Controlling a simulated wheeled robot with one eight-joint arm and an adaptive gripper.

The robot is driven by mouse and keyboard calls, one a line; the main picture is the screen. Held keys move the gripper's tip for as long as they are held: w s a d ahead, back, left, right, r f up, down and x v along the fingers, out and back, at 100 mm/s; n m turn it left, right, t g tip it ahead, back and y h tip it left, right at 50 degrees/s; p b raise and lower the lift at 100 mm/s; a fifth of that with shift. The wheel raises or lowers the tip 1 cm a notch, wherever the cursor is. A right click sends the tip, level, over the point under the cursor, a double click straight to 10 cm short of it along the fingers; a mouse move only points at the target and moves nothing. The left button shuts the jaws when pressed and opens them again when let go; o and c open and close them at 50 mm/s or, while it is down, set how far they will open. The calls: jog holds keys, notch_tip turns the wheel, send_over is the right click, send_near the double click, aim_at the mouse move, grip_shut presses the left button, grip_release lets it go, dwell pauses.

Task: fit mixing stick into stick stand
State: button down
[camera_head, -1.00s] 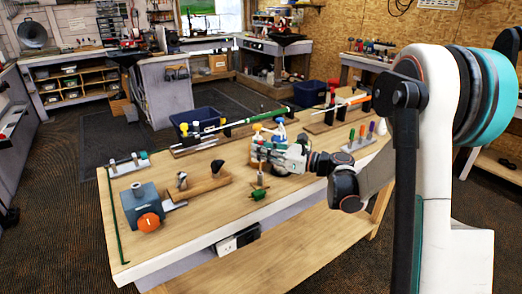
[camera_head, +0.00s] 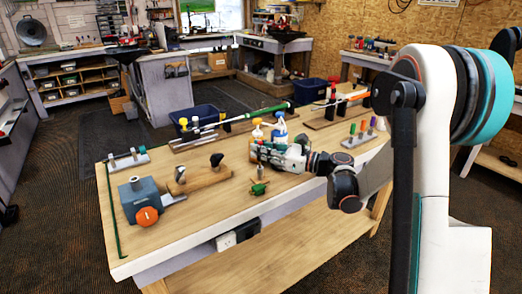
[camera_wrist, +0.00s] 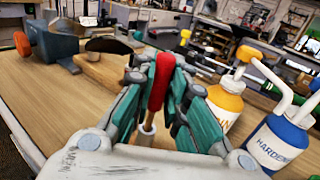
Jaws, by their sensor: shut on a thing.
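My gripper (camera_head: 257,152) is over the middle of the bench, shut on an upright stick with a red handle (camera_wrist: 161,80), which I take to be the mixing stick. The handle sits between the green-grey fingers in the wrist view. Below it a pale round piece and tan shaft (camera_wrist: 147,128) show, partly hidden by the fingers.
Yellow and blue bottles (camera_wrist: 225,105) stand close right of the gripper in the wrist view. A blue-grey box with an orange knob (camera_head: 147,216) and a wooden block (camera_head: 200,181) lie left. A rack of coloured handles (camera_head: 358,138) stands right.

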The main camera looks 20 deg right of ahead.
jog(key=shift+f, duration=0.25)
jog(key=c, duration=1.5)
grip_release()
jog(key=v, duration=1.2)
